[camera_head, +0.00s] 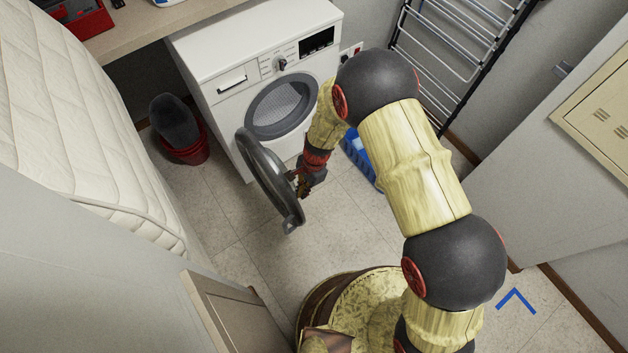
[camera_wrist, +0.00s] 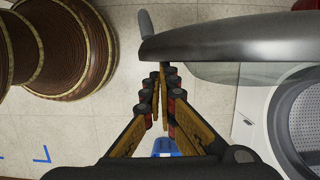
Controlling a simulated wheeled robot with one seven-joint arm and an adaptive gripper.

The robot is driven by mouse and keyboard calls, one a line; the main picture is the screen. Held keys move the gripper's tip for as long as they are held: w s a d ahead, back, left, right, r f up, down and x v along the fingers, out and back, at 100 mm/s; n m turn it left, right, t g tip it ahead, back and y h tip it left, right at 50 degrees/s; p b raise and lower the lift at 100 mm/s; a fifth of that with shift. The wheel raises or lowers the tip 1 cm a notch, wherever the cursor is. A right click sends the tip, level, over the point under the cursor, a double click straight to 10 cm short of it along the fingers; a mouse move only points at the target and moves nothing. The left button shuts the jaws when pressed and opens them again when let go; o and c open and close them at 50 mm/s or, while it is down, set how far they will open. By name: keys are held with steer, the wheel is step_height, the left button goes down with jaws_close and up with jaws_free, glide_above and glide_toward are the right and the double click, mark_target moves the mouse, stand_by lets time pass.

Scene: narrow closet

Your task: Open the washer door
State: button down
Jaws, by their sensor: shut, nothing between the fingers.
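The white washer (camera_head: 275,85) stands against the back wall with its round drum opening (camera_head: 283,106) exposed. Its round grey door (camera_head: 262,172) stands swung wide out from the front, and it shows edge-on in the wrist view (camera_wrist: 230,36). My gripper (camera_head: 298,178) is beside the door, on its inner side near the free edge. In the wrist view my gripper's fingers (camera_wrist: 163,72) are together and empty, with the tips close to the door's inner face. I cannot tell whether they touch it. The drum opening shows at the right of the wrist view (camera_wrist: 300,115).
A blue basket (camera_head: 358,158) sits right of the washer, partly behind my arm. A drying rack (camera_head: 455,40) leans on the back wall. A red bucket (camera_head: 190,150) stands left of the washer, near a mattress (camera_head: 80,130). Bare floor lies in front of the washer.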

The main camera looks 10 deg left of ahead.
steer(key=s+a+m+p, duration=0.1)
steer(key=s+a+m, duration=0.3)
steer(key=s+a, duration=0.7)
steer(key=shift+a+t+y+p, duration=0.3)
steer(key=shift+a+t+p, duration=0.1)
steer(key=shift+a, duration=0.2)
steer(key=v, duration=1.2)
